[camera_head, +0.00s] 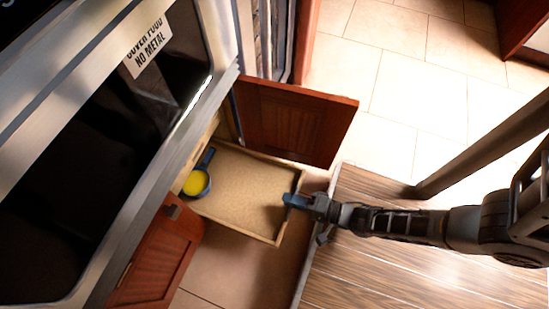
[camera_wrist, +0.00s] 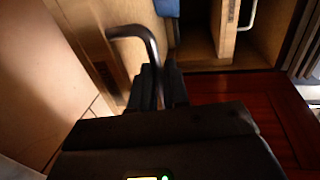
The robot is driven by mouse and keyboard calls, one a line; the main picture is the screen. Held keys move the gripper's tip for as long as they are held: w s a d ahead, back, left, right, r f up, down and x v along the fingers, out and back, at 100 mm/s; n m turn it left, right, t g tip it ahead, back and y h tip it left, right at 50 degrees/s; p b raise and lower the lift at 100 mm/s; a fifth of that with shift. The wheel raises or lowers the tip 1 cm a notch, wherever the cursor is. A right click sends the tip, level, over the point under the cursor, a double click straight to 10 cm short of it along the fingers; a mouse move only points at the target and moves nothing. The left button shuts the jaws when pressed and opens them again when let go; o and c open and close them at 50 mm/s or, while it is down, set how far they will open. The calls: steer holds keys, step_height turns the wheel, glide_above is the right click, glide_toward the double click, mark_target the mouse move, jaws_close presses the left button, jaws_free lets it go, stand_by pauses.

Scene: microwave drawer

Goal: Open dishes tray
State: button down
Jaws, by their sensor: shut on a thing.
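The dishes tray (camera_head: 245,174) is a shallow light-wood pull-out under the microwave, and it stands drawn out from the cabinet. My gripper (camera_head: 292,201) is at the tray's front edge, coming from the right. In the wrist view my gripper (camera_wrist: 153,88) is shut around a bent grey metal handle (camera_wrist: 137,33). The tray's wooden front panel (camera_wrist: 82,32) shows beside the handle. My fingers hide part of the handle. A blue pan (camera_head: 204,179) with yellow contents sits at the tray's back left.
A red-brown cabinet door (camera_head: 294,119) stands open along the tray's far side. Another open door (camera_head: 154,262) is at the near side. The microwave (camera_head: 105,135) is above left. A wooden-topped surface (camera_head: 390,262) lies at lower right. Tiled floor (camera_head: 400,65) is clear at upper right.

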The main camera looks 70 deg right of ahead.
steer(key=shift+s, duration=1.3)
steer(key=c, duration=1.4)
jaws_free()
steer(key=shift+o, duration=0.2)
steer(key=s+r+p, duration=0.1)
steer(key=s, duration=0.6)
steer(key=shift+s+r, duration=0.2)
steer(key=shift+s, duration=0.1)
steer(key=shift+r, duration=0.15)
